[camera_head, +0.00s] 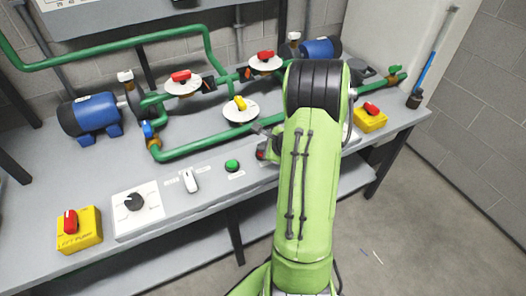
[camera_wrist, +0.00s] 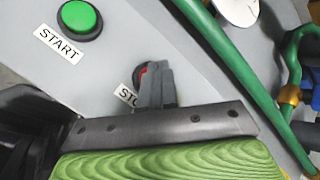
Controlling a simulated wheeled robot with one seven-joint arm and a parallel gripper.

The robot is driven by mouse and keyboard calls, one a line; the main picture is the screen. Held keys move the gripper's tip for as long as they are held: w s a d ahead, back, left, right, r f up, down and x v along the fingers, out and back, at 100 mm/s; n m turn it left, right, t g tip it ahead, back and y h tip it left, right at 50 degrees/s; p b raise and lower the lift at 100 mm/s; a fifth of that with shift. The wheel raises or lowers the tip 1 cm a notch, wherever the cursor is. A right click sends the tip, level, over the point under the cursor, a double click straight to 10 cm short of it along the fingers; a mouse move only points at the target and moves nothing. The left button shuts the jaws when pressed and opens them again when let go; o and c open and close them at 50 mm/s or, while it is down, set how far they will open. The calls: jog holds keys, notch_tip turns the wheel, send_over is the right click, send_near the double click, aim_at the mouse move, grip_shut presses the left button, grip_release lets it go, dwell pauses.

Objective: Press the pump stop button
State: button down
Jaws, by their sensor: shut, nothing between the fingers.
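The red stop button (camera_wrist: 139,76) shows only in part in the wrist view, behind my gripper (camera_wrist: 153,70). Its label (camera_wrist: 126,95) reads "STO", with the rest covered. My gripper is shut and empty, and its fingertips overlap the button in the picture. I cannot tell whether they touch it. In the head view the red button (camera_head: 261,154) shows at the left edge of my green arm, which hides most of the area around it.
The green start button (camera_head: 232,165) sits left of the stop button, with its START label (camera_wrist: 59,44). A white switch (camera_head: 190,180) and a black knob (camera_head: 134,202) are further left. Green pipes (camera_head: 200,146) run behind the panel. A yellow box (camera_head: 370,121) stands at right.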

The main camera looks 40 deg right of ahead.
dwell(0.3)
jog(key=shift+r+p, duration=0.45)
notch_tip(320, 180, up, 6)
jog(key=p, duration=0.5)
dwell(0.6)
